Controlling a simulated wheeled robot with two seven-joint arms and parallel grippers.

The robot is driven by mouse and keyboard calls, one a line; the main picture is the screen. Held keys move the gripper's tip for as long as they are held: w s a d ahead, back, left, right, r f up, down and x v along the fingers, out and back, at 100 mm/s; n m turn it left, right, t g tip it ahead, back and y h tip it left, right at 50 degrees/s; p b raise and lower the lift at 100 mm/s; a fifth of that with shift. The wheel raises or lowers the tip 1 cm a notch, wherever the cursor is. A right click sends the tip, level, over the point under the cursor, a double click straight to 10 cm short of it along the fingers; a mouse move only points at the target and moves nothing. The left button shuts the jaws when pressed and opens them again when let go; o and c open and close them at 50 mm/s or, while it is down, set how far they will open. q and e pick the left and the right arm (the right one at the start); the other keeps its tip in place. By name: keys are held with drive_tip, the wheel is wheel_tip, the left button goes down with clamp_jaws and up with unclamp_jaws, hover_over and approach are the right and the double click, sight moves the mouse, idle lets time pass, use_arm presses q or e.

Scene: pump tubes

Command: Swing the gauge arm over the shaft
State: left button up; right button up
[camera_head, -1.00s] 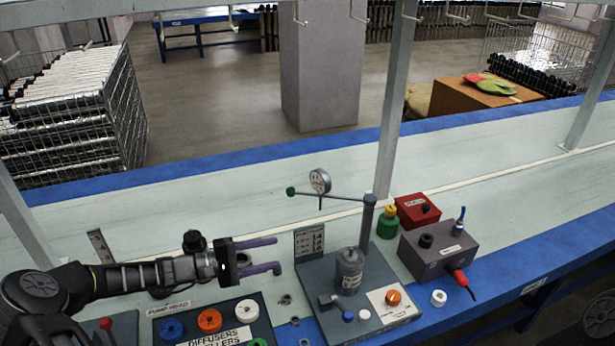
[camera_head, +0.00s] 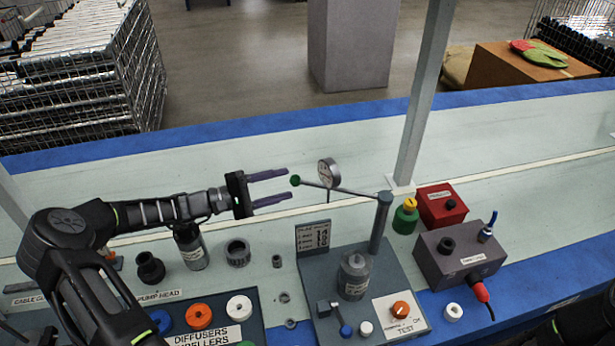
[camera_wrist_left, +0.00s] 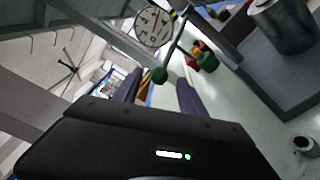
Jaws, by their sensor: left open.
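The gauge arm (camera_head: 345,189) is a thin rod on top of a grey post (camera_head: 381,222) at the back right of the grey test stand (camera_head: 402,282). It points left and ends in a green ball knob (camera_head: 295,180). A round dial gauge (camera_head: 329,173) is fixed to the arm. The shaft seems to be on the grey cylinder (camera_head: 354,275) standing on the stand; its top is hard to make out. My left gripper (camera_head: 288,186) is open and empty, its fingertips just left of the knob. The left wrist view shows the knob (camera_wrist_left: 159,75) beyond the fingers and the dial (camera_wrist_left: 153,27).
A red box (camera_head: 441,204), a green-and-yellow piece (camera_head: 406,216) and a grey control box (camera_head: 459,252) stand right of the post. A labelled sign (camera_head: 313,236) stands at the stand's back left.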

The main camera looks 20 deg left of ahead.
sight(298, 181)
use_arm(q)
drive_tip(key=p+x, duration=0.1)
drive_tip(key=x, duration=0.6)
drive_tip(key=shift+w+d, duration=0.1)
drive_tip(key=shift+d, duration=0.05)
drive_tip(key=shift+c, duration=0.4)
clamp_jaws()
idle(0.9)
